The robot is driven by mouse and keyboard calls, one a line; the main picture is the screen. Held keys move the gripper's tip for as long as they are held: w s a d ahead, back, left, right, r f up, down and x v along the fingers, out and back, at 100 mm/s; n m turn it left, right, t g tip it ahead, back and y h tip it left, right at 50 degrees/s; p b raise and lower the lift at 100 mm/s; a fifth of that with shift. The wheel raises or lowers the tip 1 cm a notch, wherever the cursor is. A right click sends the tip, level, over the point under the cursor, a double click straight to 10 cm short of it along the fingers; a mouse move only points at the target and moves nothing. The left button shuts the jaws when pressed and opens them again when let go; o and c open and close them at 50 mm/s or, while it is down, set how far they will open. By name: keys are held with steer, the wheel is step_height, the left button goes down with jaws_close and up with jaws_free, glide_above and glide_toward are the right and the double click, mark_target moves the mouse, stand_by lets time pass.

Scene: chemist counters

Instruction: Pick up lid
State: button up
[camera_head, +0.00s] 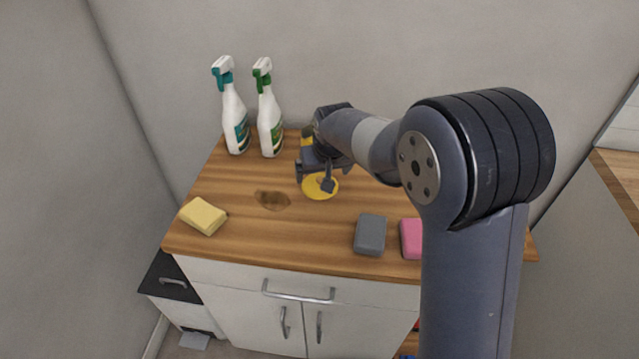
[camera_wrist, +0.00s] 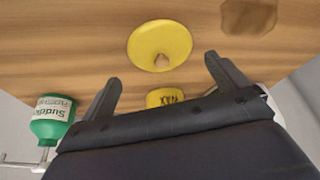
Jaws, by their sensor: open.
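The lid (camera_head: 320,187) is a round yellow disc on the wooden counter top, behind the middle of the counter. A yellow container (camera_wrist: 165,97) with dark lettering shows between the finger bases.
Two spray bottles, teal-topped (camera_head: 234,110) and green-topped (camera_head: 268,110), stand at the back left. A brown stain (camera_head: 272,199) lies left of the lid. A yellow sponge (camera_head: 203,216), grey block (camera_head: 369,235) and pink block (camera_head: 411,239) lie nearer the front. My arm hides the right side.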

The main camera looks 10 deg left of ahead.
mark_target(321, 180)
steer(key=x, duration=0.4)
steer(key=shift+a+f, duration=0.1)
steer(key=shift+f, duration=0.1)
steer(key=shift+s, duration=0.1)
steer(key=c, duration=1)
steer(key=shift+s+f, duration=0.1)
steer(key=c, duration=0.4)
